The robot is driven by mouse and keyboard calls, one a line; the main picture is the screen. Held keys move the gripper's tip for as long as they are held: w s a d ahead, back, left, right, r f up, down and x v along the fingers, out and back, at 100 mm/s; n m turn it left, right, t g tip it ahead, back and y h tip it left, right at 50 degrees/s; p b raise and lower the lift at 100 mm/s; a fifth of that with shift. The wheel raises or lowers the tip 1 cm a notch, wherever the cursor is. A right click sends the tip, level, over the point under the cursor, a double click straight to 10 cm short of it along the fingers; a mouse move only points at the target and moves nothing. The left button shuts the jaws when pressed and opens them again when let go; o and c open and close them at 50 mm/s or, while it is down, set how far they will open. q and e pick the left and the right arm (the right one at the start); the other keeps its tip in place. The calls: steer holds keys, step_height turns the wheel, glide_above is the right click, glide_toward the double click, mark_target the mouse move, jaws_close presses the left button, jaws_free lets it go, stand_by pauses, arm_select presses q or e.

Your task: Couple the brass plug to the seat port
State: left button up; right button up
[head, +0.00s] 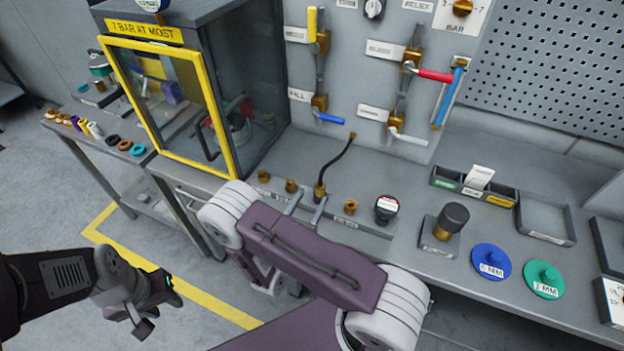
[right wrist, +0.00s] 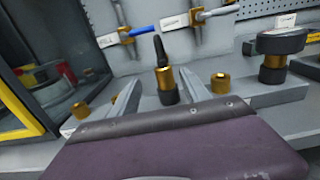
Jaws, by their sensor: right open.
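A brass plug (head: 319,191) with a dark collar sits at the lower end of a short black hose (head: 338,160) on the bench ledge. In the right wrist view the plug (right wrist: 166,82) stands upright just beyond and between my right fingers. My right gripper (head: 306,203) is open and empty, its two grey fingers pointing at the plug. Brass ports stand along the ledge: two to the left (head: 263,176) (head: 291,186) and one to the right (head: 350,207). I cannot read which is the seat port. My left gripper (head: 155,300) hangs over the floor, its jaws unclear.
A yellow-framed glass cabinet (head: 170,105) is at left. A valve panel (head: 375,75) rises behind. Farther right are a black-capped brass post (head: 449,220), blue (head: 490,262) and green (head: 544,280) discs, and trays (head: 545,218).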

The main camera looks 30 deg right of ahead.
mark_target(316, 190)
steer(key=x, duration=0.3)
steer(key=shift+w+d+p, duration=0.15)
steer(key=shift+d+p, duration=0.1)
steer(key=shift+p, duration=0.15)
steer(key=shift+w+d+f, duration=0.1)
steer(key=p+x, duration=0.1)
steer(key=x, duration=0.3)
steer(key=shift+d+p, duration=0.35)
steer(key=shift+d, duration=0.1)
steer(key=shift+w+d+f, duration=0.15)
steer(key=shift+f, duration=0.05)
steer(key=c, duration=0.5)
jaws_close()
